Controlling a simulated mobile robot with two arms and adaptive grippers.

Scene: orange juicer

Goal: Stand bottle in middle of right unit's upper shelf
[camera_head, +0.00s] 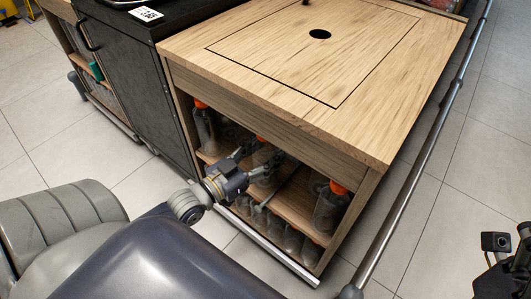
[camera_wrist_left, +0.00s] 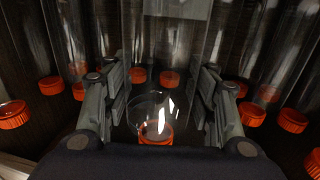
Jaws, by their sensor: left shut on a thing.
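The wooden unit (camera_head: 275,130) on the right has an open front with an upper shelf (camera_head: 297,210). My left gripper (camera_head: 262,163) reaches into the middle of the upper shelf and is shut on a clear bottle with an orange cap. In the left wrist view the held bottle (camera_wrist_left: 150,108) lies between the two fingers (camera_wrist_left: 160,95), its orange cap (camera_wrist_left: 155,134) toward the bottom of the picture. The bottle looks upright in the head view, but its base is hidden, so I cannot tell whether it touches the shelf. Part of my right wrist (camera_head: 500,250) shows at the right edge; its fingertips are unclear.
Bottles stand on the upper shelf at the left (camera_head: 203,130) and right (camera_head: 330,210), with space between them. Several bottles (camera_head: 290,240) fill the lower level. A metal rail (camera_head: 420,170) runs along the unit's right side. A black cabinet (camera_head: 135,85) adjoins on the left.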

